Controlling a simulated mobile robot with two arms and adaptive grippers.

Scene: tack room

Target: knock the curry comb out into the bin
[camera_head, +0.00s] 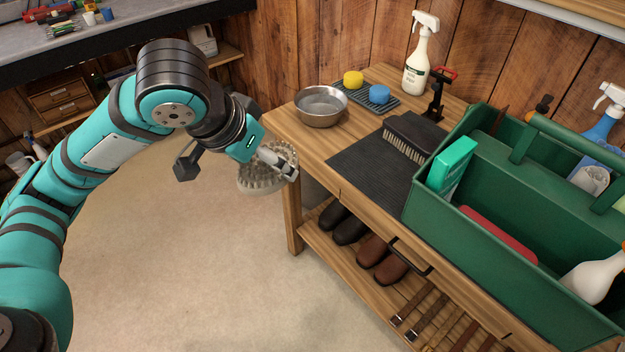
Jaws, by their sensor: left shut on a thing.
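The curry comb (264,179) is a grey-beige rounded piece with rows of blunt teeth. It hangs in the air just off the left end of the wooden bench, above the floor. My left gripper (287,169) is shut on it at its right side, and the fingers cover part of it. I cannot make out a bin in this view. My right gripper is not in view.
The wooden bench (292,133) holds a steel bowl (321,118), sponges, a spray bottle (418,60), a brush (409,138) on a dark mat (362,165) and a green caddy (470,228). Boots and straps lie on its lower shelf.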

